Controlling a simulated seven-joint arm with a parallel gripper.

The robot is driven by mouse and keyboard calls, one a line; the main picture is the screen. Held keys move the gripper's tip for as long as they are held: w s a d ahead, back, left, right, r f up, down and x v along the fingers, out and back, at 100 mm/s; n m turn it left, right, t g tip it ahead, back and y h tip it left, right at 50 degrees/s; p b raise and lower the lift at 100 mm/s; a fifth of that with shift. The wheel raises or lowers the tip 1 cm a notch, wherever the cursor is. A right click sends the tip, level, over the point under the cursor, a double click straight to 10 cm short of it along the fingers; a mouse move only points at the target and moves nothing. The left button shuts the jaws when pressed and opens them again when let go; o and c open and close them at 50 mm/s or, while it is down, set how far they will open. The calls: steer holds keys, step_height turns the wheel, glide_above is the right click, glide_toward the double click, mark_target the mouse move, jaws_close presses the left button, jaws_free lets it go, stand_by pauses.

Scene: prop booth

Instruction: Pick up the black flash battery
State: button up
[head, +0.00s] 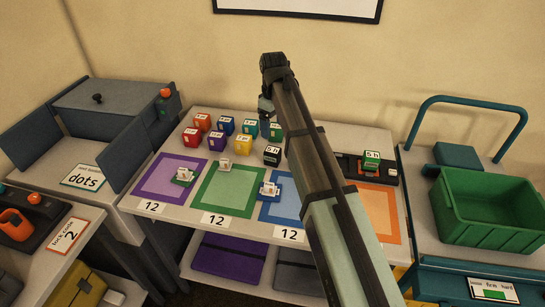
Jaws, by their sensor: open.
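The black flash battery (272,156) is a small black block with a white label. It stands on the grey table at the right front of a cluster of coloured blocks, just behind the blue mat. My arm crosses the view from the bottom right, passing close to the right of the battery in the picture. The small part of my gripper (266,106) that shows is above and behind the battery in the picture, apart from it. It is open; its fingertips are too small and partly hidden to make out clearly.
Red (192,137), purple (217,141), yellow (243,144) and other blocks crowd left of the battery. Purple (150,186), green (206,199) and blue mats lie in front. Right of my arm, a green block (371,162) sits on a black device. A green crate (490,235) stands far right.

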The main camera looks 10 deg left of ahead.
mark_target(273, 150)
steer(key=shift+a+f+n, duration=0.1)
steer(key=shift+f+n, duration=0.45)
steer(key=shift+f, duration=1.75)
steer(key=shift+d+f+n, duration=0.1)
steer(key=shift+f+n, duration=0.4)
steer(key=shift+f, duration=1.85)
steer(key=shift+a+f+n, duration=0.1)
steer(key=shift+f+n, duration=0.45)
steer(key=shift+f, duration=1.75)
steer(key=shift+c, duration=0.2)
steer(key=c, duration=1.3)
steer(key=shift+o, duration=0.2)
